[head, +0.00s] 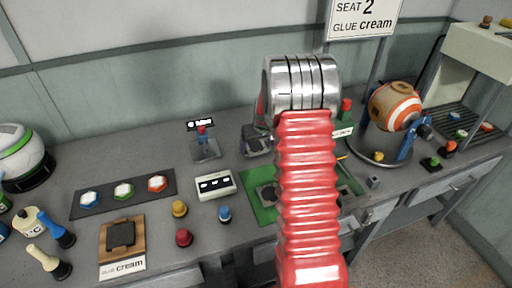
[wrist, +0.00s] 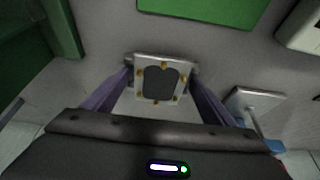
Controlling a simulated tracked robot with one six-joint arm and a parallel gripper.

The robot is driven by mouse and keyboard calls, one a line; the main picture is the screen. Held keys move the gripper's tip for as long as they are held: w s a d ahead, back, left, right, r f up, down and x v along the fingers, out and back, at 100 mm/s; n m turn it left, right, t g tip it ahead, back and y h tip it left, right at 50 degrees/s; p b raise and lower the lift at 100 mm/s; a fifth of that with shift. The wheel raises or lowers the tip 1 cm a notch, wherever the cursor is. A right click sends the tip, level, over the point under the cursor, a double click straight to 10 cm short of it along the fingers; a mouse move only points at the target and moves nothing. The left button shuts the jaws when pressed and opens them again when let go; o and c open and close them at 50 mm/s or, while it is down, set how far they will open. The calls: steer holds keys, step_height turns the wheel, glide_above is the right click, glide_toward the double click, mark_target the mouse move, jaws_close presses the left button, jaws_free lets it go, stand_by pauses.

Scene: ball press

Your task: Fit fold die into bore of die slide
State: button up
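In the wrist view, a square silver plate (wrist: 161,78) with a dark rounded middle and several gold studs sits between the purple fingers of my gripper (wrist: 160,72); I take it to be the fold die. The fingers touch its two sides. In the head view a dark grey part beside my red arm seems to be my gripper (head: 257,141), largely hidden, above the bench behind the green plate. I cannot pick out the die slide's bore for sure. A green plate (head: 259,172) with a grey fitting on it lies partly behind my arm.
A lever box (head: 206,150) stands left of the gripper and a white panel box (head: 215,185) nearer. A green stand with a red knob (head: 346,106) is at right. An orange-striped ball (head: 395,106) rests on a round grey base. A sign (head: 362,17) reads "SEAT 2 GLUE cream".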

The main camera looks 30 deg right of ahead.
mark_target(257, 147)
steer(key=c, duration=1.1)
steer(key=shift+r, duration=0.1)
steer(key=shift+c, duration=0.2)
step_height(257, 147, up, 10)
stand_by(0.4)
steer(key=s+a+f+n, duration=0.1)
steer(key=s+a, duration=0.1)
steer(key=a, duration=1.3)
steer(key=s+a+f+n+y, duration=0.1)
steer(key=s+a, duration=0.2)
steer(key=a, duration=1.2)
steer(key=shift+s+f+n, duration=0.3)
steer(key=shift+s+n, duration=0.05)
steer(key=shift+n, duration=0.05)
